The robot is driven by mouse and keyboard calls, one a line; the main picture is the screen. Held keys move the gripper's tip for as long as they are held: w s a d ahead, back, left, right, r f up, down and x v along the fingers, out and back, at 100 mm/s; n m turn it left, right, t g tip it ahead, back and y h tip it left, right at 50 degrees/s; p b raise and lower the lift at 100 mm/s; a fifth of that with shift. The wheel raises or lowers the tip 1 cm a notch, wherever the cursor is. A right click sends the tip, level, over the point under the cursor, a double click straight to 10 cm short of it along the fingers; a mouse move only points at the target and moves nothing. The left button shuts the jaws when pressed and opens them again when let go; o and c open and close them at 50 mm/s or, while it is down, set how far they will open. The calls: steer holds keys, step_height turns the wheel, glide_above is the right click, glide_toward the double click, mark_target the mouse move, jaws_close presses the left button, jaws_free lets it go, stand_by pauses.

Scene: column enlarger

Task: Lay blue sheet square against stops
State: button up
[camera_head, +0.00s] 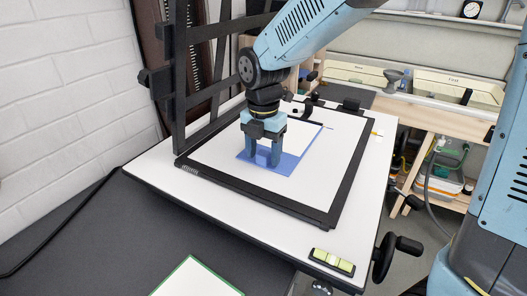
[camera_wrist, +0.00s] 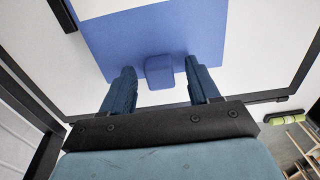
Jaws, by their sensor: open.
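I cannot tell whether the fingertips touch the sheet. My gripper hides part of the sheet in the head view.
A black upright lattice (camera_head: 180,75) stands close to the left of my gripper. A green-edged white sheet (camera_head: 198,280) lies on the dark table. Trays (camera_head: 455,87) stand behind.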

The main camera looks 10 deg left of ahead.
steer(key=shift+r, duration=0.15)
steer(key=shift+r, duration=3.75)
steer(key=shift+r, duration=0.2)
step_height(320, 180, up, 14)
steer(key=shift+f, duration=0.25)
steer(key=s+d+f+m+t, duration=0.2)
steer(key=s+d+f+m, duration=0.1)
steer(key=d+m, duration=0.7)
steer(key=s+d+f+m+t, duration=0.1)
steer(key=s+d+f+m, duration=0.2)
steer(key=d+m, duration=0.7)
steer(key=s+d+f+m+t, duration=0.2)
steer(key=s+d+m, duration=0.2)
steer(key=d+m, duration=0.6)
steer(key=shift+s+f+m+t, duration=0.3)
steer(key=shift+s+f+m, duration=0.1)
steer(key=shift+m, duration=0.4)
